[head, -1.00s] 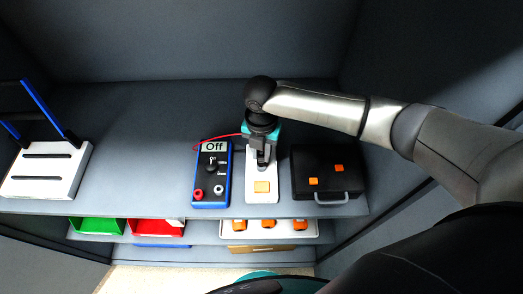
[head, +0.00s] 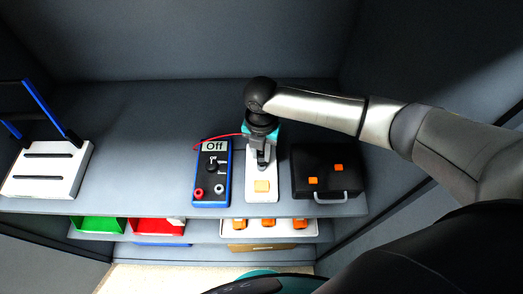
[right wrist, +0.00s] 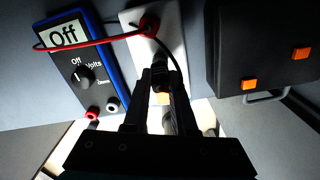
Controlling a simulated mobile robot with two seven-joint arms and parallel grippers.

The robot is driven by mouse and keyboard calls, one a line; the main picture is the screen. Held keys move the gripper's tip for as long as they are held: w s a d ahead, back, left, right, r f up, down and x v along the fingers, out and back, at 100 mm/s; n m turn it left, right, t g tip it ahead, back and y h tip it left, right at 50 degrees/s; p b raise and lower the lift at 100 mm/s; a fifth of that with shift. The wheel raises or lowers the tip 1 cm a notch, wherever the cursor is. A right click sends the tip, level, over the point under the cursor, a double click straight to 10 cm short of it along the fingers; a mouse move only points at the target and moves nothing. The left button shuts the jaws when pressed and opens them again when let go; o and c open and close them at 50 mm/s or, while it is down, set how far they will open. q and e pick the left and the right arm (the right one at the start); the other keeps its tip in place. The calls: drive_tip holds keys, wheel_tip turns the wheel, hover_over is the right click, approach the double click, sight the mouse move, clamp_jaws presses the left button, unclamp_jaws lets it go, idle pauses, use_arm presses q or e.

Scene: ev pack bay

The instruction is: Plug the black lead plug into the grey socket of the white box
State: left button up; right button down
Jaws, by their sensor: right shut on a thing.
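My right gripper (head: 263,163) points down over the upper part of the white box (head: 254,193). In the right wrist view its fingers (right wrist: 160,80) are shut on the black lead plug (right wrist: 159,62), with a black lead curving beside it. The white box also shows there (right wrist: 178,45), with an orange pad (head: 262,186) at its near end. A red plug (right wrist: 149,24) with a red lead is at its far end; I cannot tell if it is seated. No grey socket shows on the white box; the gripper hides part of it. My left gripper is out of view.
A blue-edged meter (head: 212,178) reading "Off" stands close left, with a red and a grey socket (head: 219,188). A black case (head: 327,172) stands close right. A white slotted rack (head: 45,170) is far left. Green and red bins (head: 157,227) sit below. Shelf between rack and meter is clear.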

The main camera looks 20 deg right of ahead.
drive_tip(key=shift+f, duration=0.85)
idle(0.7)
idle(0.3)
drive_tip(key=shift+c, duration=0.8)
unclamp_jaws()
drive_tip(key=shift+r, duration=0.1)
wheel_tip(320, 180, up, 8)
drive_tip(key=p, duration=0.8)
idle(0.4)
